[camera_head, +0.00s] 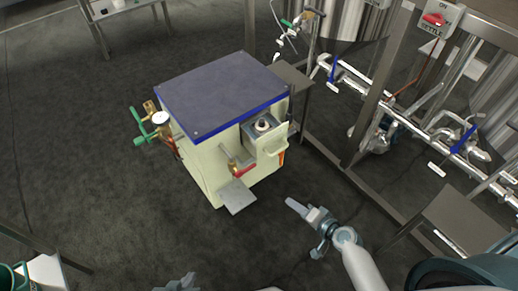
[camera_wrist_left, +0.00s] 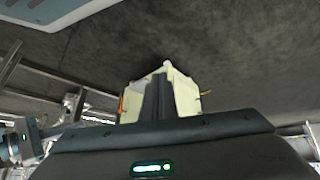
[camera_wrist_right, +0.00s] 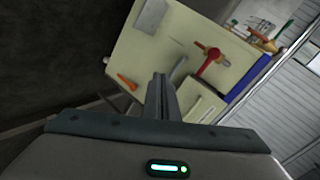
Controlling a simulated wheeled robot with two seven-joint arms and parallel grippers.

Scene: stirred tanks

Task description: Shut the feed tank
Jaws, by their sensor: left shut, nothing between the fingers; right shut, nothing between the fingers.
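A cream box-shaped tank (camera_head: 205,172) with a dark, blue-edged top (camera_head: 222,93) stands on the floor; no label names it as the feed tank. A red-handled valve (camera_head: 243,170) is on its front. In the right wrist view the red handle (camera_wrist_right: 210,62) and an orange handle (camera_wrist_right: 127,82) show on the tank's face. My right gripper (camera_head: 292,205) is shut and empty, right of the tank and apart from it. My left gripper (camera_head: 180,284) is at the bottom edge, partly cut off. The left wrist view shows its shut, empty fingers (camera_wrist_left: 157,98) in front of the tank (camera_wrist_left: 185,95).
Green-handled brass fittings (camera_head: 150,128) stick out left of the tank. A steel frame (camera_head: 375,100) with pipes, blue-handled valves (camera_head: 463,140) and large steel vessels (camera_head: 342,18) stands at right. A switch sign (camera_head: 433,20) hangs there. The floor in front is clear.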

